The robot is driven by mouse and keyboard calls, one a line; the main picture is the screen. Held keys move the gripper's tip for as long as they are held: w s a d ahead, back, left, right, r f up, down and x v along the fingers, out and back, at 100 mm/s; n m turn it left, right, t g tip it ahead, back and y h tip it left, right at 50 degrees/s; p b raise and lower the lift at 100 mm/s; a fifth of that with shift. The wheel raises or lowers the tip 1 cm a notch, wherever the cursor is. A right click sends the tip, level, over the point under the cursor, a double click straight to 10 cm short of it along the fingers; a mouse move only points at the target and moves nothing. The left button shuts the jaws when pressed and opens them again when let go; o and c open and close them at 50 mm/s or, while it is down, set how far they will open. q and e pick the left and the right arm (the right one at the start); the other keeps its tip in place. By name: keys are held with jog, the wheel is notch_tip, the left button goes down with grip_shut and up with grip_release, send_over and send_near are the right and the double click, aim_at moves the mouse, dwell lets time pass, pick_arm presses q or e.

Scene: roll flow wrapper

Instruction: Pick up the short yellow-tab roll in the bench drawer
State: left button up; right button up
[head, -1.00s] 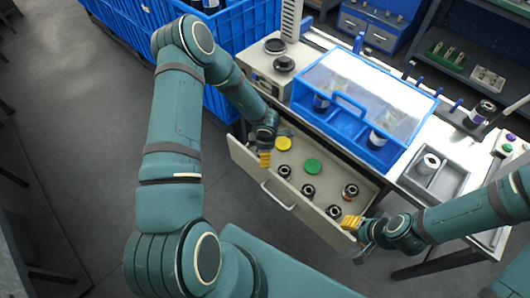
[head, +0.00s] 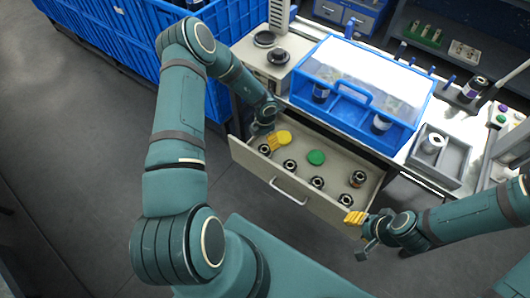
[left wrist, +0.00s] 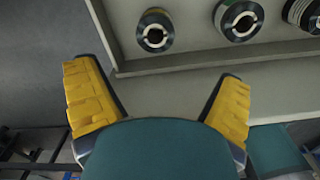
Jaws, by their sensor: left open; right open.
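The open bench drawer (head: 245,158) holds several short dark-rimmed rolls, including a front-left roll (head: 264,149), a front-middle roll (head: 289,164) and a right roll (head: 357,178). No yellow tab can be made out on any of them. My left gripper (head: 277,143) is open and empty over the drawer's left end. In the left wrist view its yellow fingers (left wrist: 156,78) are spread, with the drawer wall (left wrist: 190,85) and rolls (left wrist: 155,32) beyond them. My right gripper (head: 355,217) is open at the drawer's front right corner.
Blue crates (head: 110,45) stand at the left. The floor in front is clear.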

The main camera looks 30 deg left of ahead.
aim_at(265, 151)
pick_arm(q)
notch_tip(265, 151, down, 7)
jog(key=shift+f+b, duration=0.15)
jog(key=shift+b, duration=0.6)
jog(key=shift+w+a+f+b, duration=0.15)
jog(key=shift+f+b, duration=0.25)
jog(key=shift+f, duration=1.05)
jog(key=shift+w+a+f+b, duration=0.15)
jog(key=shift+f+b, duration=0.2)
jog(key=shift+f, duration=1.05)
jog(key=c, duration=1.3)
